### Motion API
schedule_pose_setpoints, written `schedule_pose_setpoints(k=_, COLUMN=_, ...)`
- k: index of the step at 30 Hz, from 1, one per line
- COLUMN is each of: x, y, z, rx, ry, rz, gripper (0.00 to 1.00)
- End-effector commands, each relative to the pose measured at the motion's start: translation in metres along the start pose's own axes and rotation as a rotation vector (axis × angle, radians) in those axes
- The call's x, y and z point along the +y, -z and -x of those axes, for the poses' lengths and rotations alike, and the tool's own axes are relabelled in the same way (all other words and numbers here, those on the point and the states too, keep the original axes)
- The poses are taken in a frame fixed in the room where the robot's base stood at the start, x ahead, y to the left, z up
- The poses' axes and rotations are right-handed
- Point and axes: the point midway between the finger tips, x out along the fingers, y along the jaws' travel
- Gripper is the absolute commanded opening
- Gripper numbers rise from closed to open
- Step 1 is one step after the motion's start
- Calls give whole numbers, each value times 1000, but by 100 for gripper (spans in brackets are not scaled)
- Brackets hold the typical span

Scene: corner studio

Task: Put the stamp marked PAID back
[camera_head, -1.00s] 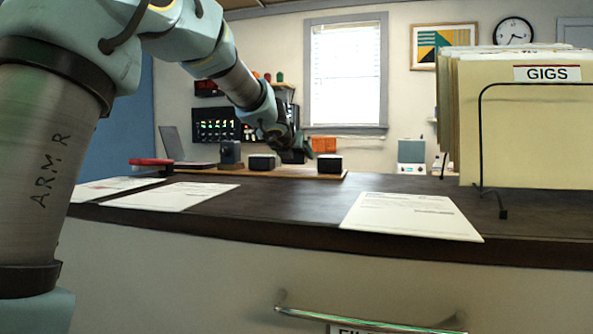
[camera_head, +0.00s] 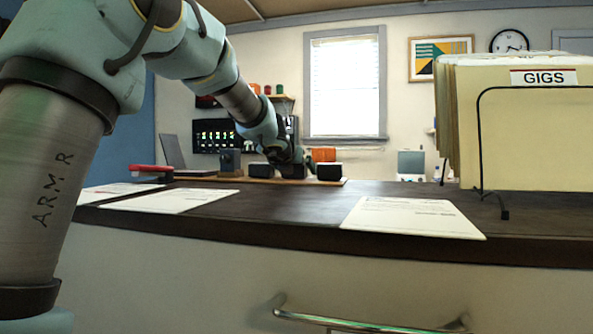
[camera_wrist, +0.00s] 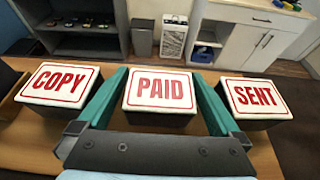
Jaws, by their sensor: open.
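The PAID stamp (camera_wrist: 160,90) is a dark block with a white top and red lettering. It stands upright in the middle of a row, between the COPY stamp (camera_wrist: 60,84) and the SENT stamp (camera_wrist: 253,98). My gripper (camera_wrist: 160,74) is open, with one teal finger on each side of the PAID stamp. I cannot tell whether either finger touches it. In the head view my gripper (camera_head: 290,157) is low over the middle dark block (camera_head: 293,172), level with its neighbours on the wooden board (camera_head: 235,181). Its underside is hidden in the wrist view.
Sheets of paper (camera_head: 412,217) lie on the dark counter. A rack of folders marked GIGS (camera_head: 530,130) stands at the right. A red-handled item (camera_head: 150,168) and a dark holder (camera_head: 230,161) are at the left. The counter's middle is clear.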

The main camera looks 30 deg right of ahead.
Motion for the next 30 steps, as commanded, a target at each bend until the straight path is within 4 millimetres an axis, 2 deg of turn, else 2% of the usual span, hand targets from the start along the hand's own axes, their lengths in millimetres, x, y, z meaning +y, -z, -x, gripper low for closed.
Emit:
schedule_pose_setpoints(k=5, x=0, y=-4, z=15, rx=-2, ry=0, rz=0, gripper=100)
schedule_pose_setpoints(k=15, x=1, y=-6, z=86, rx=-2, ry=-1, rz=1, gripper=100)
schedule_pose_setpoints(k=19, x=1, y=-5, z=106, rx=-2, ry=-1, rz=0, gripper=100)
schedule_pose_setpoints(k=24, x=0, y=-4, z=120, rx=0, ry=-1, rz=0, gripper=100)
schedule_pose_setpoints(k=30, x=0, y=-2, z=121, rx=0, ry=0, rz=0, gripper=100)
